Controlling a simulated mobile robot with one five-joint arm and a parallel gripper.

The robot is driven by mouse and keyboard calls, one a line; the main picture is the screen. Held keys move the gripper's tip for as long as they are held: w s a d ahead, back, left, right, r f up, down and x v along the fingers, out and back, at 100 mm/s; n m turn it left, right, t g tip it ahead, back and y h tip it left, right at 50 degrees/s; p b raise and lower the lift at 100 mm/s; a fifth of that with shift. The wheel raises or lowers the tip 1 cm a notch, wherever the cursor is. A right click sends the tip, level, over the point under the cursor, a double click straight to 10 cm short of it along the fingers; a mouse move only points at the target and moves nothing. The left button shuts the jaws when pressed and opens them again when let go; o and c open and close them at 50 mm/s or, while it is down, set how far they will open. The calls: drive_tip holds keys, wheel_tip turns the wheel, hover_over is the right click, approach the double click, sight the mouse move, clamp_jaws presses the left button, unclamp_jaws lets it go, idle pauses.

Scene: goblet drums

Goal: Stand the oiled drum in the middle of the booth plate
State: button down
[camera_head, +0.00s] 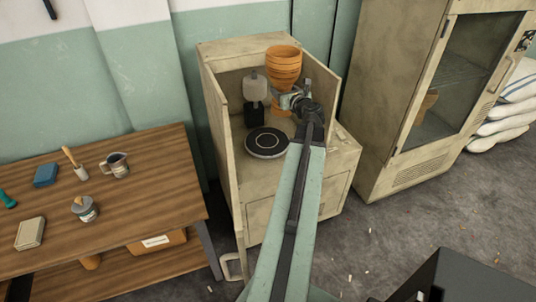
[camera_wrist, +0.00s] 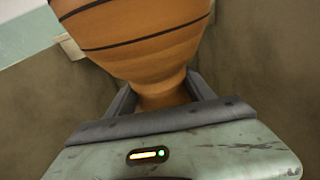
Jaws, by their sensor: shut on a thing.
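The orange-brown goblet drum (camera_head: 284,66) with dark bands is upright in my gripper (camera_head: 289,100), inside the booth. My gripper is shut on its narrow waist. In the wrist view the drum's wide bowl (camera_wrist: 145,38) rises above my gripper (camera_wrist: 162,100), and its lower part is hidden. The booth plate (camera_head: 266,143) is a dark round disc with a pale ring, on the booth floor. Its top is empty. The drum is behind and to the right of the plate in the head view. I cannot tell whether the drum's foot touches the floor.
A dark device with a pale top (camera_head: 255,95) stands at the booth's left back. The booth's side walls (camera_head: 221,125) flank the plate. A wooden bench (camera_head: 130,205) with a mug (camera_head: 117,165), jar (camera_head: 84,208) and brush is at left. A cabinet (camera_head: 405,110) stands at right.

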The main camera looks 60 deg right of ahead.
drive_tip(key=shift+n+t+y, duration=0.4)
drive_tip(key=shift+n+y, duration=0.2)
drive_tip(key=shift+y, duration=0.1)
drive_tip(key=w+f+b, duration=0.2)
drive_tip(key=f+b, duration=0.3)
drive_tip(key=f, duration=0.1)
drive_tip(key=w+f+b, duration=0.2)
drive_tip(key=f+b, duration=0.4)
drive_tip(key=f, duration=0.1)
drive_tip(key=w+f+b, duration=0.3)
drive_tip(key=f+b, duration=0.2)
drive_tip(key=f, duration=0.1)
drive_tip(key=shift+w+f, duration=0.1)
drive_tip(key=shift+f, duration=0.1)
drive_tip(key=shift+r, duration=0.25)
drive_tip(key=c, duration=0.7)
unclamp_jaws()
drive_tip(key=shift+f, duration=0.15)
drive_tip(key=o, duration=0.3)
